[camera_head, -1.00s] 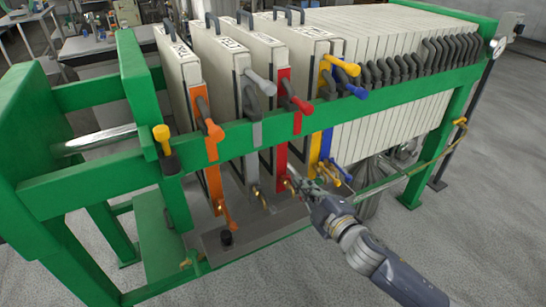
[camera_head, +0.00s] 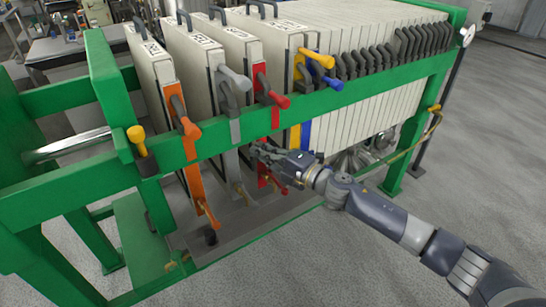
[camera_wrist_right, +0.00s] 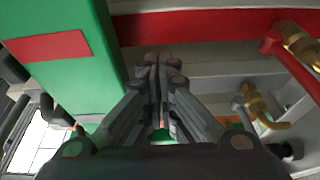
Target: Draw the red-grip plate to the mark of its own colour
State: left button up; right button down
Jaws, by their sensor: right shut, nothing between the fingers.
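The red-grip plate is a pale plate with a red edge strip (camera_head: 261,82) and a red grip (camera_head: 275,99) above the green rail. It stands third from the left in the head view, between the grey-grip and yellow-grip plates. A red mark (camera_head: 275,118) is on the rail's front face; it also shows in the right wrist view (camera_wrist_right: 47,47). My right gripper (camera_head: 257,152) is shut and empty just below the rail, in front of the red plate's lower strip. Its closed fingers (camera_wrist_right: 160,65) show beneath a red strip (camera_wrist_right: 200,25) in the wrist view. My left gripper is out of view.
The green rail (camera_head: 350,97) runs just above my right gripper. Plates with orange (camera_head: 187,127) and grey (camera_head: 235,81) grips stand to the left. Yellow (camera_head: 317,59) and blue (camera_head: 323,78) grips are to the right. Brass taps (camera_wrist_right: 258,105) hang low. Floor in front is clear.

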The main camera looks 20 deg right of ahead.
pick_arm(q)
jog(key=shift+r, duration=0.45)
pick_arm(e)
jog(key=shift+x, duration=1.65)
jog(key=shift+d, duration=0.1)
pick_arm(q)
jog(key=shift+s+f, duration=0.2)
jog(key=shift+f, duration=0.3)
pick_arm(e)
jog(key=shift+w+d, duration=0.3)
jog(key=shift+d, duration=0.6)
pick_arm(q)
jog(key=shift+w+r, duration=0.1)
